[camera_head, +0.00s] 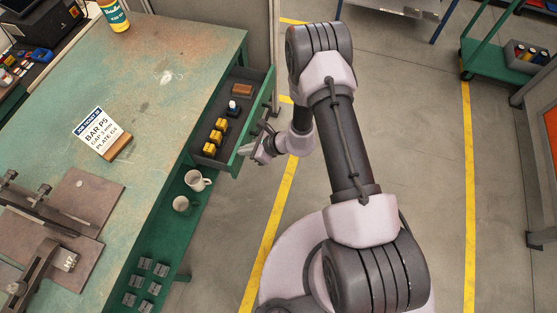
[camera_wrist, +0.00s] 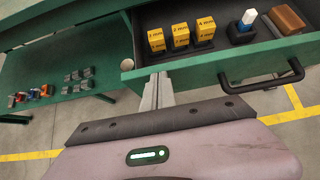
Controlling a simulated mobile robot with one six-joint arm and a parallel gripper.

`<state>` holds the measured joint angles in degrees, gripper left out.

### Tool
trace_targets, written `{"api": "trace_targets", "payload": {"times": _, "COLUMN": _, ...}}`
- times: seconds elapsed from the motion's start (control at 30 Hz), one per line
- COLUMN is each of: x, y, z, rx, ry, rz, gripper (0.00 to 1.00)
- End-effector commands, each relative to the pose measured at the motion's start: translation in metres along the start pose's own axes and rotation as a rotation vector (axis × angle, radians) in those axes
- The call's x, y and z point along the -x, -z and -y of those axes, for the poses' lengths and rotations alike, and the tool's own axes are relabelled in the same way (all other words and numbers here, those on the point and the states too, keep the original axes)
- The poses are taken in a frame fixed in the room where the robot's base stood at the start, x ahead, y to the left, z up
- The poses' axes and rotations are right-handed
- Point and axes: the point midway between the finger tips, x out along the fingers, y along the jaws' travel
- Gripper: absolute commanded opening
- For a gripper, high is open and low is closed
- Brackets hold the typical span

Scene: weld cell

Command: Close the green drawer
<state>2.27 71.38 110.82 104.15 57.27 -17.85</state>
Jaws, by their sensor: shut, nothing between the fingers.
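The green drawer (camera_head: 257,113) stands open, pulled out from the right side of the green workbench (camera_head: 153,65). In the wrist view its green front panel (camera_wrist: 215,67) runs across the picture, with a black bar handle (camera_wrist: 265,83) to the right of my fingers. Inside are three yellow blocks (camera_wrist: 180,36), a dark block with a white and blue piece (camera_wrist: 246,24), and a brown block (camera_wrist: 287,19). My gripper (camera_head: 246,150) is shut and empty. Its fingertips (camera_wrist: 158,78) are at the left end of the drawer front; I cannot tell whether they touch it.
Two mugs (camera_head: 197,181) and several grey blocks (camera_head: 152,278) are on the green shelf under the bench. A job ticket card (camera_head: 95,132) stands on the benchtop. The floor (camera_head: 420,150) right of my arm is clear up to a green cart (camera_head: 490,65).

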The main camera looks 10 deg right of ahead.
Motion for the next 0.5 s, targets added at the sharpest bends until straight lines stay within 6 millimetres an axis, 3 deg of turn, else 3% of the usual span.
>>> {"api": "trace_targets", "payload": {"times": 0.2, "x": -0.045, "y": -0.037, "z": -0.001, "rx": 0.006, "ry": -0.002, "rz": 0.002, "gripper": 0.00}}
{"api": "trace_targets", "payload": {"times": 0.5, "x": -0.092, "y": -0.080, "z": 0.000, "rx": 0.003, "ry": 0.000, "rz": 0.002, "gripper": 0.00}}
